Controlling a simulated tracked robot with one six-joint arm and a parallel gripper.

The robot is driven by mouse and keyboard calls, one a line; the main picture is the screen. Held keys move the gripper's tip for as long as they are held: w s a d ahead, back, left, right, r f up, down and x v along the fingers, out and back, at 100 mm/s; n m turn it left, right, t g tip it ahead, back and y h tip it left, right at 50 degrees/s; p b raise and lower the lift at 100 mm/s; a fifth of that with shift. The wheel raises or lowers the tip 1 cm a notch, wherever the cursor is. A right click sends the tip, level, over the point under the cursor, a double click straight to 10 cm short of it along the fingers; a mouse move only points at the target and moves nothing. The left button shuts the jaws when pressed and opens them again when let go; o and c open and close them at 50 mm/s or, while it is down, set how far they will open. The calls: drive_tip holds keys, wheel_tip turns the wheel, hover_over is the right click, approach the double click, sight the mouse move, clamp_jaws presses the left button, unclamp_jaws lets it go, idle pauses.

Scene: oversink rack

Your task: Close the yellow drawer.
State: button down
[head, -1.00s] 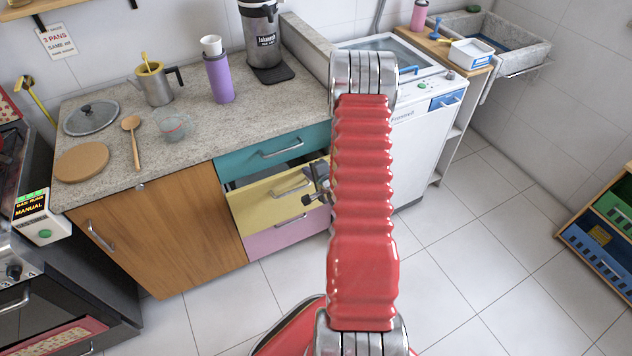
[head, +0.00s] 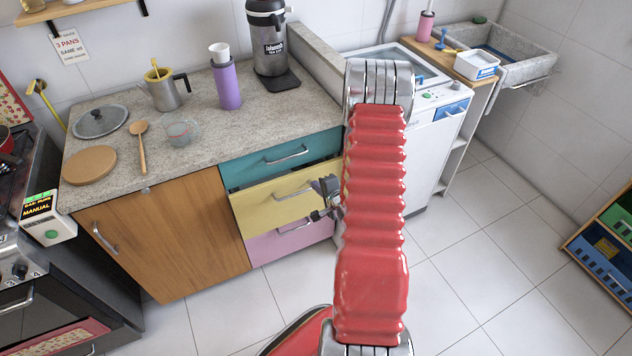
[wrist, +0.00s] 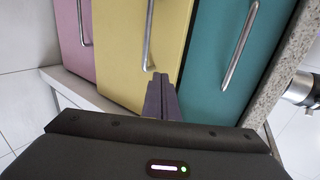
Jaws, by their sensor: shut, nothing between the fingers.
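The yellow drawer (head: 262,208) is in the middle of a stack of three, between a teal drawer and a pink one. A narrow dark gap shows above its front in the head view, so it looks slightly open. In the wrist view the yellow front (wrist: 128,35) with its metal bar handle (wrist: 151,40) fills the middle. My gripper (wrist: 161,82) is shut and empty, its fingertips at the yellow front beside the handle, towards the teal side. They look to be touching or very near it. In the head view my red arm partly hides the drawer's right end.
The teal drawer (head: 240,171) above and the pink drawer (head: 265,246) below look shut. A wooden cabinet door (head: 170,240) is to the left. The stone counter (head: 200,150) above holds a mug, a purple bottle and a spoon. The tiled floor (head: 470,270) at right is clear.

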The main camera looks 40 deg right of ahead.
drive_tip(key=v, duration=0.9)
drive_tip(key=shift+d+r, duration=0.1)
drive_tip(key=c, duration=2.3)
unclamp_jaws()
drive_tip(key=shift+w+r, duration=0.2)
drive_tip(key=shift+o, duration=0.9)
drive_tip(key=shift+w+r+n, duration=0.15)
drive_tip(key=shift+r+n, duration=0.05)
drive_tip(key=shift+n, duration=0.1)
drive_tip(key=w+a+r+n+g, duration=0.2)
drive_tip(key=a+r+n, duration=0.35)
drive_tip(key=r, duration=0.45)
drive_tip(key=w+a+r+n+g, duration=0.2)
drive_tip(key=a+r+n, duration=0.35)
drive_tip(key=r, duration=0.35)
drive_tip(key=s+a+r+n+g+y, duration=0.1)
drive_tip(key=s+a+r+n, duration=0.3)
drive_tip(key=s+a, duration=0.5)
drive_tip(key=s+a+r+n+g+y, duration=0.1)
drive_tip(key=s+a+r+n+y, duration=0.1)
drive_tip(key=s+a+r+n, duration=0.3)
drive_tip(key=s+a+r, duration=0.4)
drive_tip(key=a, duration=0.4)
drive_tip(key=shift+a+n, duration=0.2)
drive_tip(key=shift+n, duration=0.1)
